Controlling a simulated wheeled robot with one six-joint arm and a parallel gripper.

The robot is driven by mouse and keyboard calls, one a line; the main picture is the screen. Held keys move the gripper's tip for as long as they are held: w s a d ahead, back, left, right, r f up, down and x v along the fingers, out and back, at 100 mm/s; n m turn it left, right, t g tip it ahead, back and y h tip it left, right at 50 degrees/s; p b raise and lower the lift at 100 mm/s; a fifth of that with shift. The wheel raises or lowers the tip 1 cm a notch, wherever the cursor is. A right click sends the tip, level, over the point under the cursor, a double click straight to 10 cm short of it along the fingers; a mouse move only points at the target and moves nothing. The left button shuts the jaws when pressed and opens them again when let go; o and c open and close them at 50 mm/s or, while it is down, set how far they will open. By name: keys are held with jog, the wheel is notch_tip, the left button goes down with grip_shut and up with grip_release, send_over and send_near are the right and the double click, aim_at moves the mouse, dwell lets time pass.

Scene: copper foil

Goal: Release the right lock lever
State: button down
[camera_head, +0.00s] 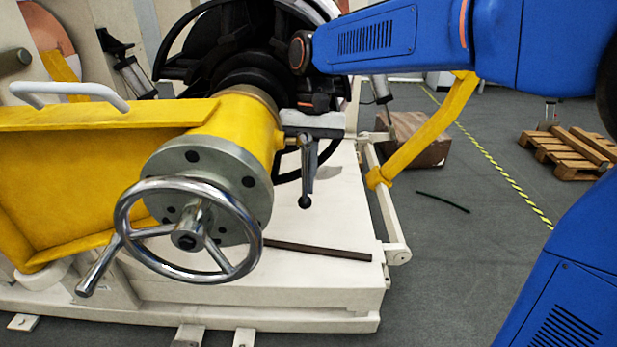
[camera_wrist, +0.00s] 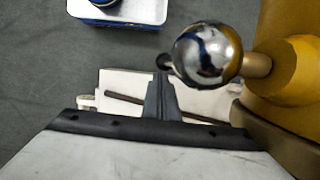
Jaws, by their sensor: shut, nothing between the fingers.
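The lock lever (camera_head: 304,185) hangs almost straight down on the right side of the yellow cylinder (camera_head: 245,125), with a black ball at its lower end. In the wrist view its shiny round hub (camera_wrist: 207,53) sits on a short yellow stub, and part of a dark knob shows behind it. My gripper (camera_head: 312,172) points down right beside the lever, its grey fingers closed and empty. In the wrist view the gripper (camera_wrist: 161,82) is just left of and below the hub. I cannot tell whether the fingers touch the lever.
A chrome handwheel (camera_head: 190,240) stands in front of the yellow cylinder. A dark bar (camera_head: 320,249) lies on the white machine base (camera_head: 250,300). A yellow arm (camera_head: 430,130) rises at the right. Wooden pallets (camera_head: 570,150) lie farther off on the grey floor.

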jog(key=v, duration=1.2)
jog(key=shift+s, duration=0.1)
